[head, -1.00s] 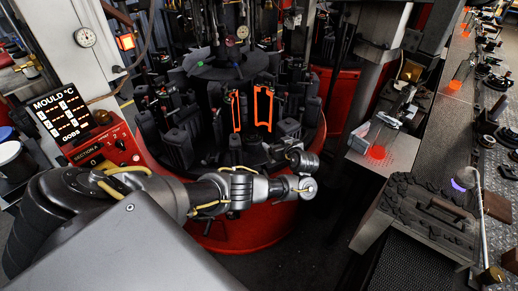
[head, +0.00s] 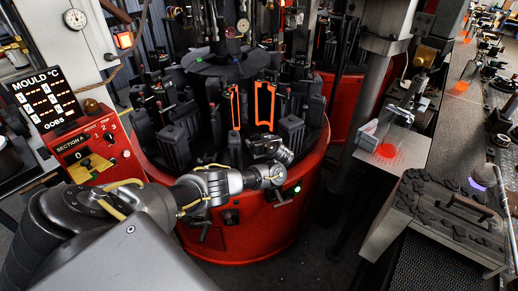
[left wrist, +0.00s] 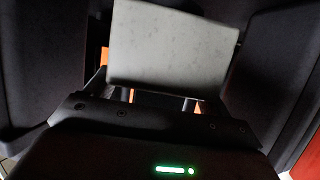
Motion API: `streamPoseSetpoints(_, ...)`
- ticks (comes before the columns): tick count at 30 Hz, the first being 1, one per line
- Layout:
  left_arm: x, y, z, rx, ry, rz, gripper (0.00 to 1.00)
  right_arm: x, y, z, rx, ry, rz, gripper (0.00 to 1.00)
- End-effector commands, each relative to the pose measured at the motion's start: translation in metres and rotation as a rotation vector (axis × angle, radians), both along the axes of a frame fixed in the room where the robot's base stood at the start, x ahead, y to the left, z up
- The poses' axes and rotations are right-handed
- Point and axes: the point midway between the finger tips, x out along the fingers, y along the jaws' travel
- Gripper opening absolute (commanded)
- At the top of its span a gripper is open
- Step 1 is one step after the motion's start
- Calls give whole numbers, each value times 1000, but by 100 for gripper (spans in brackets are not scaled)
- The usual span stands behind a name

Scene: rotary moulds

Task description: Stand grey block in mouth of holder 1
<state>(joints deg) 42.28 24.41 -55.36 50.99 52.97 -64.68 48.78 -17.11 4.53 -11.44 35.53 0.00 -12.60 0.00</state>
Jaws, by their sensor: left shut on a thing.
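My left gripper (head: 270,148) reaches from the left over the rim of the red rotary machine, in among the dark mould holders (head: 292,132). In the left wrist view, a pale grey block (left wrist: 172,45) with a flat, speckled face stands just beyond the gripper body, and the gripper is shut on it. Its fingertips are mostly hidden behind the block. Dark upright walls (left wrist: 55,60) stand on both sides of the block; I cannot tell whether it touches them. In the head view the block is hidden. I cannot tell which holder is number 1. My right gripper is not in view.
Glowing orange mould faces (head: 264,103) stand just behind the gripper. A red control box (head: 95,150) with a mould temperature display (head: 45,100) is at left. Dark floor lies between.

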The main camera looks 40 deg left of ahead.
Motion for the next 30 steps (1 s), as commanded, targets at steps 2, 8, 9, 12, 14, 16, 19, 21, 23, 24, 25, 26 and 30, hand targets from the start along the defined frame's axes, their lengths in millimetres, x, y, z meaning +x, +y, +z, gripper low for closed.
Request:
streamPoseSetpoints(2, 1, 3, -2, 1, -3, 1, 26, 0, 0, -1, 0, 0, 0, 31)
streamPoseSetpoints(8, 2, 8, -26, -1, 1, 1, 26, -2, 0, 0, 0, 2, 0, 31)
streamPoseSetpoints(9, 2, 8, -31, 0, 0, 0, 26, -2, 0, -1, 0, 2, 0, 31)
streamPoseSetpoints(12, 2, 8, -37, -1, -2, -1, 26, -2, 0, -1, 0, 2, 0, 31)
streamPoseSetpoints(14, 2, 8, -39, -2, -2, -1, 26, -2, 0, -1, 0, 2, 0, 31)
streamPoseSetpoints(16, 2, 8, -39, -2, -2, -1, 26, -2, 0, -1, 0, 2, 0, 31)
streamPoseSetpoints(19, 2, 8, -39, -2, -2, -1, 26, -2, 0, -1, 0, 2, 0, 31)
streamPoseSetpoints(21, 2, 8, -40, -2, -2, -1, 26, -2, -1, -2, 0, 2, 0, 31)
streamPoseSetpoints(23, 1, 7, -41, -2, 2, -1, 87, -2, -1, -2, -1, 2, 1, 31)
streamPoseSetpoints(24, 1, 7, -41, -2, 2, -1, 92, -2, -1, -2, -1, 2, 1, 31)
streamPoseSetpoints(25, 1, 7, -41, -2, 2, -1, 96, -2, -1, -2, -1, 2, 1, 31)
streamPoseSetpoints(26, 1, 7, -41, -2, 2, -1, 100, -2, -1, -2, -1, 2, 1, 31)
streamPoseSetpoints(30, 1, 7, -41, -1, 1, -1, 100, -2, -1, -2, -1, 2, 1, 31)
